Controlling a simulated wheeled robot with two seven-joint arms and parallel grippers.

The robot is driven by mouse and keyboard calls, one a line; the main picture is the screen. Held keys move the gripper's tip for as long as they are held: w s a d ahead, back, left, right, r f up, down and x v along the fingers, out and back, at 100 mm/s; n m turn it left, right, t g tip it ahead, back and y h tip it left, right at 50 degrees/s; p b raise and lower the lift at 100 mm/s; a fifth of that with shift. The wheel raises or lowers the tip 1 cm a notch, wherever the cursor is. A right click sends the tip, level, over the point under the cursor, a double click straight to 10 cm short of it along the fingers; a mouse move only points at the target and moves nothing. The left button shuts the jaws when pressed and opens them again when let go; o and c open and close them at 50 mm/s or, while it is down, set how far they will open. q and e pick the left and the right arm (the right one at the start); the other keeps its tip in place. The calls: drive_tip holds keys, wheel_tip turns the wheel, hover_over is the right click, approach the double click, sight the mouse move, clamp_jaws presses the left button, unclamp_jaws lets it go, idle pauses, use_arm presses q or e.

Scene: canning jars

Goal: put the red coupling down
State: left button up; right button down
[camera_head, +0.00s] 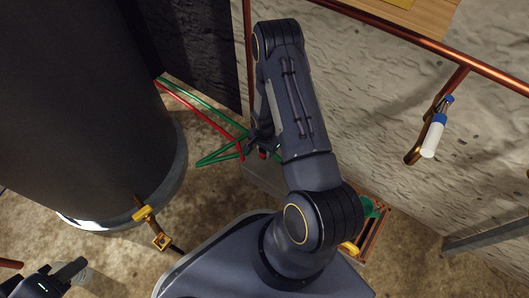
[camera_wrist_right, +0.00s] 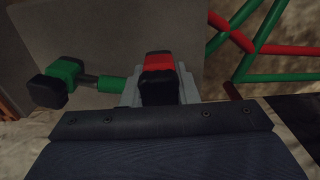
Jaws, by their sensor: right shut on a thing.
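The red coupling (camera_wrist_right: 158,62) is held in my right gripper (camera_wrist_right: 158,88) in the right wrist view. A black part sits just below its red end, between the grey jaw pieces.
A green fitting with a black end (camera_wrist_right: 70,72) is left of the coupling, by the grey block (camera_wrist_right: 100,35). Red and green bars (camera_head: 205,115) are close by. A large dark tank (camera_head: 90,100) stands left. A copper pipe (camera_head: 400,38) runs along the wall.

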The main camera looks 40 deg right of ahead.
drive_tip(key=shift+f, duration=0.15)
drive_tip(key=shift+f, duration=0.3)
drive_tip(key=c, duration=1.1)
unclamp_jaws()
